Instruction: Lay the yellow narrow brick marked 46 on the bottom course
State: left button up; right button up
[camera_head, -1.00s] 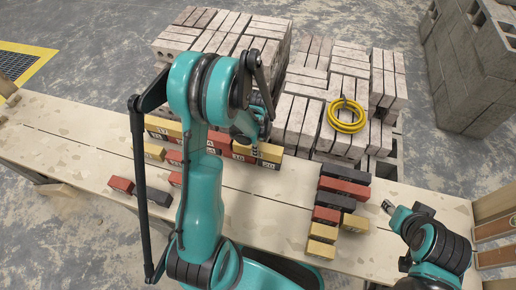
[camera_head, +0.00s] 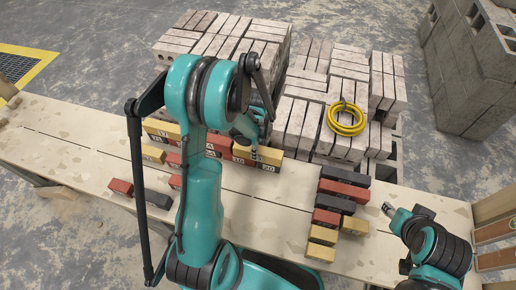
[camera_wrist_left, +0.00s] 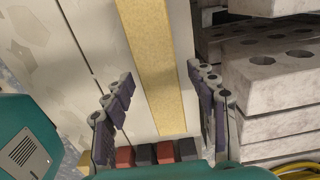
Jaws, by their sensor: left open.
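A low wall of yellow, red and black bricks stands on the plank table (camera_head: 100,175), partly hidden behind my left arm. A yellow brick (camera_head: 270,155) lies at its right end over a black brick (camera_head: 268,167). My left gripper (camera_head: 254,154) is over that end. In the left wrist view my open left gripper (camera_wrist_left: 160,105) has its fingers on either side of a long yellow surface (camera_wrist_left: 155,60); contact is not clear. Loose yellow bricks (camera_head: 322,235) lie in the row at the right. I cannot read a 46 anywhere. My right gripper (camera_head: 387,208) is small; its jaws are unclear.
The row at the right also holds black and red bricks (camera_head: 343,188). A red brick (camera_head: 120,187) and a black brick lie at the left. Stacked pale blocks (camera_head: 300,120) with a yellow coil (camera_head: 345,118) stand behind the table. The table between wall and row is clear.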

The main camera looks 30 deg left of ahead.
pick_arm(q)
notch_tip(320, 180, up, 11)
jog(key=p, duration=0.4)
jog(key=s+d+r+n+t, duration=0.7)
jog(key=s+d+r+n, duration=0.3)
jog(key=r+n, duration=0.4)
jog(key=shift+s+d+n, duration=0.3)
jog(key=shift+s+n, duration=0.25)
jog(key=shift+n, duration=0.15)
